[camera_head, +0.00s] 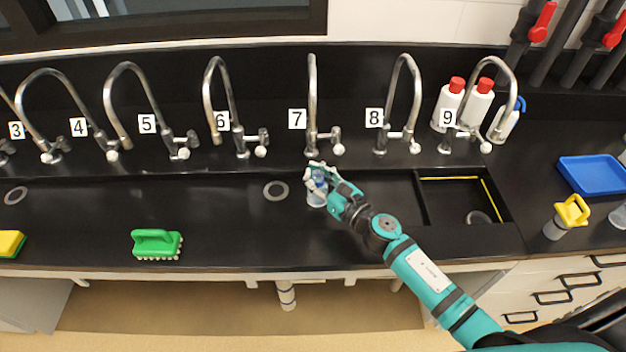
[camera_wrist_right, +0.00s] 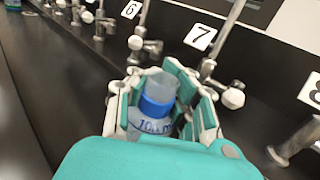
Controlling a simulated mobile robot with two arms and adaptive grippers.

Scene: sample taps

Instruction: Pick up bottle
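A small clear bottle with a blue collar (camera_head: 317,190) stands in the black sink trough below tap 7. In the right wrist view the bottle (camera_wrist_right: 155,112) shows its blue collar, a pale top and blue print. My right gripper (camera_head: 322,180) is at the bottle, with its teal and white fingers around it. In the wrist view the fingers of my right gripper (camera_wrist_right: 162,100) lie on both sides of the bottle, close to it. Whether they press on it cannot be seen, and its lower part is hidden. My left gripper is not in view.
Several numbered curved taps stand behind the trough, with tap 7 (camera_head: 312,100) just behind my gripper. A green brush (camera_head: 157,244) lies on the front ledge. White red-capped bottles (camera_head: 448,105), a blue tray (camera_head: 594,175) and a yellow-topped bottle (camera_head: 566,216) are at right.

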